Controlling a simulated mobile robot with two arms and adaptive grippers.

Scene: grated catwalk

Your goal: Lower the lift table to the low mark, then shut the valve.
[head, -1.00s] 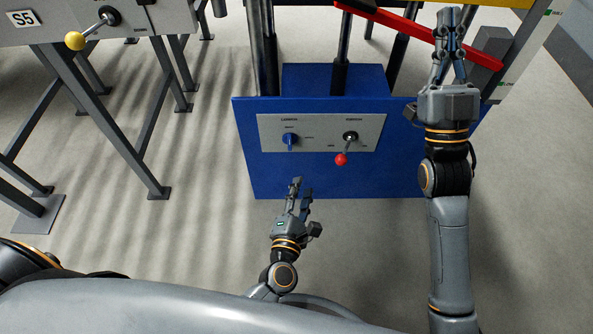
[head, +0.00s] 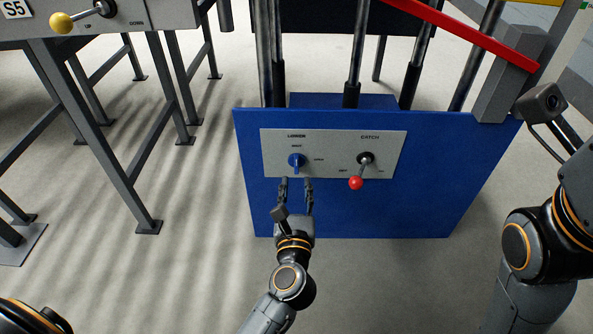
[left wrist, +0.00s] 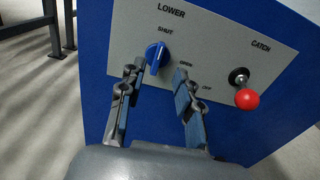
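The lift table's blue base (head: 400,215) stands ahead, with its grey control panel (head: 335,142). The blue LOWER valve knob (head: 296,160) is on the panel's left, with SHUT printed above it and OPEN at its right; its grip is roughly upright, in line with SHUT. The CATCH lever with a red ball (head: 356,183) slants down and left; its small labels are hard to read. My left gripper (head: 296,184) is open just below the knob. In the left wrist view, the knob (left wrist: 156,57) shows between the open fingertips, apparently untouched. My right arm is at the right edge, its fingers unseen.
A red bar (head: 470,37) slants across the lift's posts. A grey stand marked S5 with a yellow-ball lever (head: 61,23), labelled UP and DOWN, is at the upper left. Bare floor lies between the stand and the blue base. The low mark is not discernible.

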